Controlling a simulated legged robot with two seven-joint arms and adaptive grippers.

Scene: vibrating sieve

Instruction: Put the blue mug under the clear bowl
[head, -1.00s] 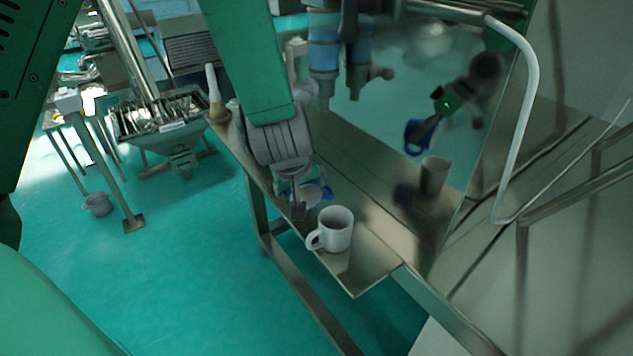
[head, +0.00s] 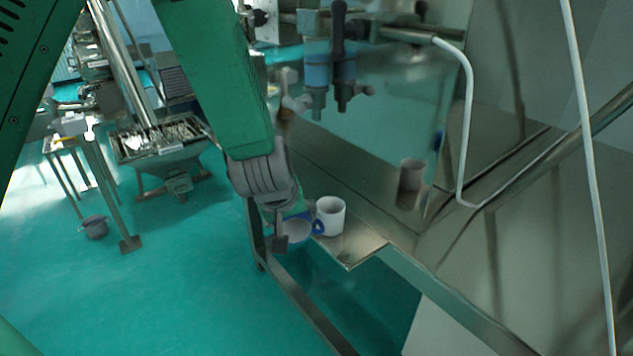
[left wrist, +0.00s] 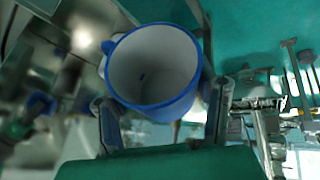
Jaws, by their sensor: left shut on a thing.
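The blue mug (head: 297,231) has a white inside and a blue rim and handle. My left gripper (head: 283,236) is shut on it near the front left edge of the steel shelf. In the left wrist view the mug (left wrist: 152,66) sits between the two fingers of my left gripper (left wrist: 162,112), its open mouth facing the camera. In the head view the gripper partly hides the mug. I cannot make out a clear bowl in either view. My right gripper is not in view.
A white mug (head: 330,216) stands on the steel shelf (head: 352,247), close right of the blue mug. A reflective steel wall is behind it. Blue-banded valves (head: 318,76) hang above.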

